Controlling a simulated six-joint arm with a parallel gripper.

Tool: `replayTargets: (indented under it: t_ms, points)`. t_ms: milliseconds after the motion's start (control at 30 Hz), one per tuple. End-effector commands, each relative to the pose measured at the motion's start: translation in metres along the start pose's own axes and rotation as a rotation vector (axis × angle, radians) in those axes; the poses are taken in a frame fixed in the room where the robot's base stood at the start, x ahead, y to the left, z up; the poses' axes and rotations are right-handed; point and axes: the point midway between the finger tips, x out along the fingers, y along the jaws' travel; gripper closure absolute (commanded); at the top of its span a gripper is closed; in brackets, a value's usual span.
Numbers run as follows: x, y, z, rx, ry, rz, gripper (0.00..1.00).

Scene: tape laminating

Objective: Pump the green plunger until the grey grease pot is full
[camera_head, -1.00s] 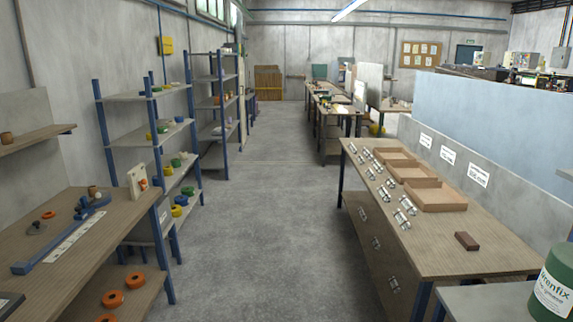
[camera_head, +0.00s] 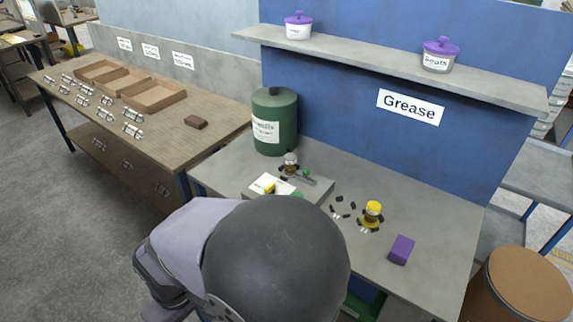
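A small upright piece with a grey top (camera_head: 291,163) stands on the bench beside the green drum; I cannot tell if it is the grease pot. A thin dark bar with a small green end (camera_head: 306,173) lies beside it. Another green part (camera_head: 298,195) shows just above my arm, partly hidden; I cannot tell which green part is the plunger. The pot's fill level cannot be seen. My arm's large dark joint fills the lower middle of the view, and my gripper is not visible.
A green drum (camera_head: 275,122) stands at the bench's back left. A yellow-topped piece (camera_head: 372,211), loose black bits (camera_head: 340,199) and a purple block (camera_head: 401,249) lie on the grey bench (camera_head: 440,235). A shelf (camera_head: 390,62) above holds two purple-lidded jars. A round brown-topped drum (camera_head: 525,283) stands at right.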

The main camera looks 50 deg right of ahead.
Motion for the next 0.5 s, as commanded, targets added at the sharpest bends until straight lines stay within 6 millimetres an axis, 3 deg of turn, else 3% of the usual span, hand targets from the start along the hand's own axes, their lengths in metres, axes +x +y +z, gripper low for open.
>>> replayTargets:
  t_ms: [33, 133, 500]
  points:
    - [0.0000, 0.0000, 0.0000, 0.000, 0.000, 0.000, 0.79]
    - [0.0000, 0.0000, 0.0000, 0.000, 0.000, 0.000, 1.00]
    - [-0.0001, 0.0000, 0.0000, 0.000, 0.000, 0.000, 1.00]
